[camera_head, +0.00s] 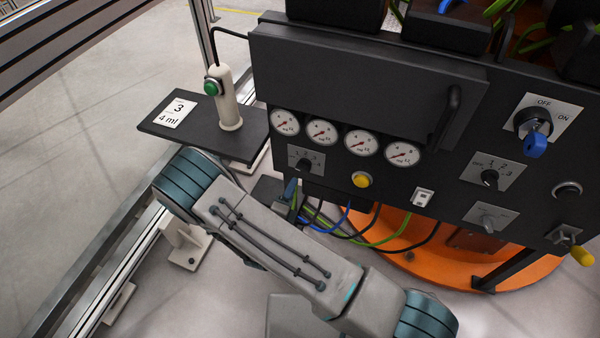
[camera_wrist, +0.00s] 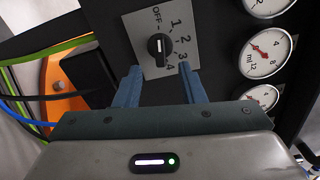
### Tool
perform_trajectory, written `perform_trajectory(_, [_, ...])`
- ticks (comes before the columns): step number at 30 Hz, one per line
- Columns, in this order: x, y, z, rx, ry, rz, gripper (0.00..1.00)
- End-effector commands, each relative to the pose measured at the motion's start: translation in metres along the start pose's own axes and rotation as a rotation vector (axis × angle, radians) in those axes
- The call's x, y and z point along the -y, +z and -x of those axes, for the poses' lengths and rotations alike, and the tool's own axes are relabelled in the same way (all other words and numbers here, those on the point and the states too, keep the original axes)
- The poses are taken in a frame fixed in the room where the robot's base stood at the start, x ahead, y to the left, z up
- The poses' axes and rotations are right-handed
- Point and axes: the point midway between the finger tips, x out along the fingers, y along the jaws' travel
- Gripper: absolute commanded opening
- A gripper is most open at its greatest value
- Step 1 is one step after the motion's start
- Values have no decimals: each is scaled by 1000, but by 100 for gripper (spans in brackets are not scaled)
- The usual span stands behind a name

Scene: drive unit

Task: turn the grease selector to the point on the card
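In the head view the selector (camera_head: 304,163) sits below the left gauges. The card (camera_head: 175,113) reads 3 and 4 ml. My gripper (camera_wrist: 160,68) is open, its two blue fingers apart on either side below the knob, with nothing between them. In the head view my arm mostly hides it.
Several round gauges (camera_head: 322,131) line the panel above the selector. A yellow button (camera_head: 362,180) is to its right. A white handle with a green button (camera_head: 227,100) stands on the dark shelf (camera_head: 158,130). Loose cables (camera_head: 385,229) hang below the panel.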

Motion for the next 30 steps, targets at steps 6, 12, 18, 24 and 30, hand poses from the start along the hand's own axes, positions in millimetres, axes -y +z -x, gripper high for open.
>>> perform_trajectory(6, [-1, -1, -45, -3, -1, -3, 36])
perform_trajectory(12, [-1, 0, -69, -1, 0, -2, 36])
perform_trajectory(18, [0, 0, -76, 0, 1, -1, 36])
perform_trajectory(24, [0, 0, -76, -1, 1, -1, 36])
perform_trajectory(30, [0, 0, -76, -1, 1, -2, 0])
